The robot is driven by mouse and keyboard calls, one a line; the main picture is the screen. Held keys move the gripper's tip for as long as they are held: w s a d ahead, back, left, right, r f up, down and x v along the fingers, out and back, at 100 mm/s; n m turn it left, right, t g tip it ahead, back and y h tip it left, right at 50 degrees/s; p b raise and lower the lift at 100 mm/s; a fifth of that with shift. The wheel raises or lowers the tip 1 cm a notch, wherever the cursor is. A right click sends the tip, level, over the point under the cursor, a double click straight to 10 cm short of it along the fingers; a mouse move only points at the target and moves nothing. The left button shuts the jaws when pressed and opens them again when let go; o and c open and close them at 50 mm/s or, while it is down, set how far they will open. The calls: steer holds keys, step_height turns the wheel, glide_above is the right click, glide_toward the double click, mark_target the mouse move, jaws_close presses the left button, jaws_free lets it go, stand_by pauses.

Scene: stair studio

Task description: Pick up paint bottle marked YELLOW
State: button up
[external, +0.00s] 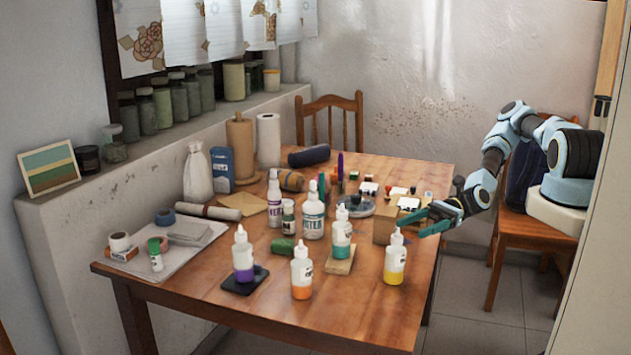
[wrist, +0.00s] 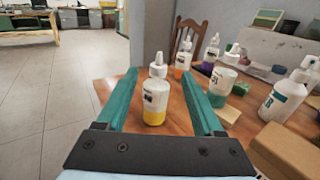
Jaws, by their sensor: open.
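The yellow paint bottle (external: 395,258) is white with a pointed nozzle and a yellow lower part. It stands upright near the right front of the wooden table. In the wrist view the yellow bottle (wrist: 156,92) stands between and beyond my two green fingers. My gripper (external: 428,222) is open and empty, up and to the right of the bottle in the external view. My gripper also shows in the wrist view (wrist: 160,92). The label's writing is too small to read.
A teal bottle (external: 342,234) on a wooden block, an orange bottle (external: 301,272) and a purple bottle (external: 243,256) stand to the left. A cardboard box (external: 385,231) with small items sits behind the yellow bottle. The table's front right corner (external: 400,320) is clear.

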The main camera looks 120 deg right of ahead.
mark_target(400, 235)
steer(key=shift+w+a, duration=0.2)
steer(key=shift+w, duration=0.45)
steer(key=shift+w+a, duration=0.2)
steer(key=shift+w, duration=0.45)
steer(key=w+p, duration=0.2)
steer(key=w, duration=0.1)
steer(key=shift+a+f+p, duration=0.1)
steer(key=shift+a+p, duration=0.2)
steer(key=shift+p, duration=0.05)
steer(key=shift+w+f, duration=0.2)
steer(key=shift+w, duration=0.25)
steer(key=shift+c, duration=0.2)
jaws_close()
